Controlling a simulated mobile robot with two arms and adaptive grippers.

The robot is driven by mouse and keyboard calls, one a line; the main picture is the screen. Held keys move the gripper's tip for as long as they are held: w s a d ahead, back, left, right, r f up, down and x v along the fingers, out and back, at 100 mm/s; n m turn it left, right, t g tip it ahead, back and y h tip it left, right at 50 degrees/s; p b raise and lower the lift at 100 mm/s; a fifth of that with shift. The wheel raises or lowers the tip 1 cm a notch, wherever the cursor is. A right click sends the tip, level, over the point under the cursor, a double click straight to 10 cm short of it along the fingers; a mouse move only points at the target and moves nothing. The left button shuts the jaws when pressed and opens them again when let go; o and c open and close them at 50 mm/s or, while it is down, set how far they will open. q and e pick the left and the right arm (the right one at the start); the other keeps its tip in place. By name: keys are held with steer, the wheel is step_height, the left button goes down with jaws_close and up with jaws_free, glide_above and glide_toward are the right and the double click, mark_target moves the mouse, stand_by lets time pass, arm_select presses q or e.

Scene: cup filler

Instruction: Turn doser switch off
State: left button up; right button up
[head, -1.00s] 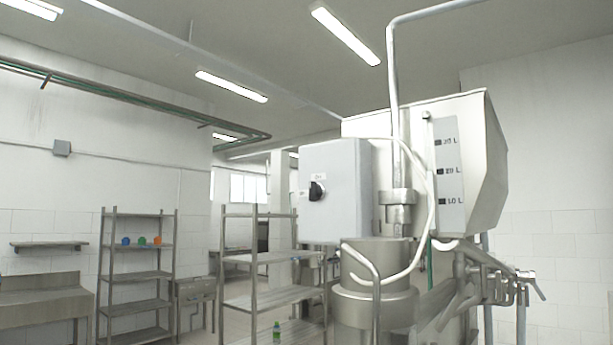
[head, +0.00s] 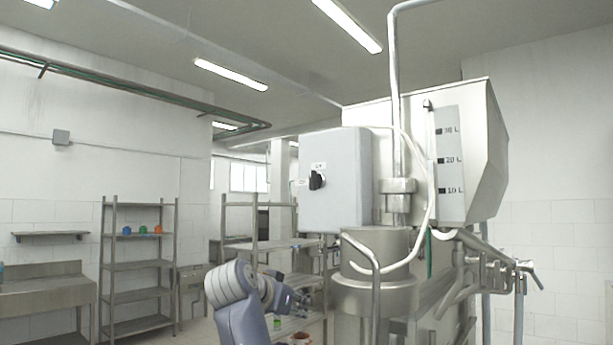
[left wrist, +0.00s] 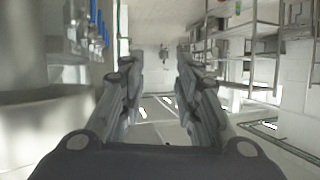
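The doser switch (head: 317,180) is a black rotary knob on the front of a grey control box (head: 345,205), with small white labels above it and to its left. My left gripper (head: 302,304) is low in the head view, below the box and apart from the switch. In the left wrist view the fingers of my left gripper (left wrist: 159,60) are spread apart with nothing between them. The switch cannot be made out in that view. My right gripper is not in view.
The steel doser hopper (head: 470,160) with a litre scale stands right of the box. A curved pipe (head: 375,285) rises in front of the machine's cylinder. Steel shelves (head: 138,265) stand at the left. The space left of the box is clear.

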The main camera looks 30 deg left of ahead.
arm_select(q)
step_height(320, 180, up, 14)
steer(key=s+t+h, duration=0.2)
steer(key=m+t+h, duration=0.2)
steer(key=t, duration=0.1)
glide_toward(310, 175)
steer(key=w+p, duration=0.6)
steer(key=w, duration=0.1)
steer(key=shift+w+d+r, duration=0.15)
steer(key=shift+d+r, duration=0.2)
steer(key=shift+w+f+p, duration=0.2)
steer(key=shift+w+p, duration=0.3)
steer(key=shift+w, duration=0.15)
jaws_close()
